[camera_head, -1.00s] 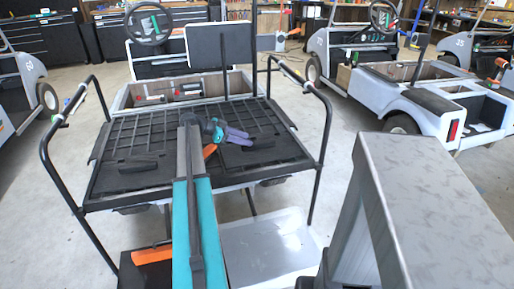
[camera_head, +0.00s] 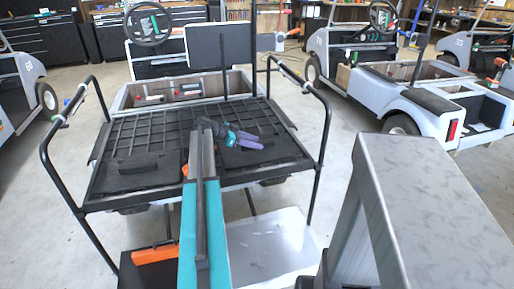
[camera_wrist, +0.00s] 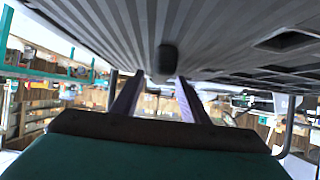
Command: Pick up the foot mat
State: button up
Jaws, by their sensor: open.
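Two dark mat-like panels lie on the cart's black grid rack in the head view. The left panel (camera_head: 125,180) has a raised bar on it. The right panel (camera_head: 262,156) is partly hidden by my arm and gripper. My gripper (camera_head: 252,142) has purple fingers and is over the right panel. In the wrist view, which looks upside down, a ribbed dark surface (camera_wrist: 120,28), apparently the foot mat, fills the top. A dark raised grip (camera_wrist: 168,60) on it shows beyond the gap between my open fingers (camera_wrist: 157,95). The gripper looks empty, and I see no contact.
The black grid rack (camera_head: 185,122) is flanked by black tube rails (camera_head: 322,130). A grey metal post (camera_head: 420,200) stands close at the right. A pale panel (camera_head: 275,245) and an orange block (camera_head: 153,255) are low in front. Other carts stand at both sides.

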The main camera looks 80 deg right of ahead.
jog(key=shift+x, duration=1)
grip_shut()
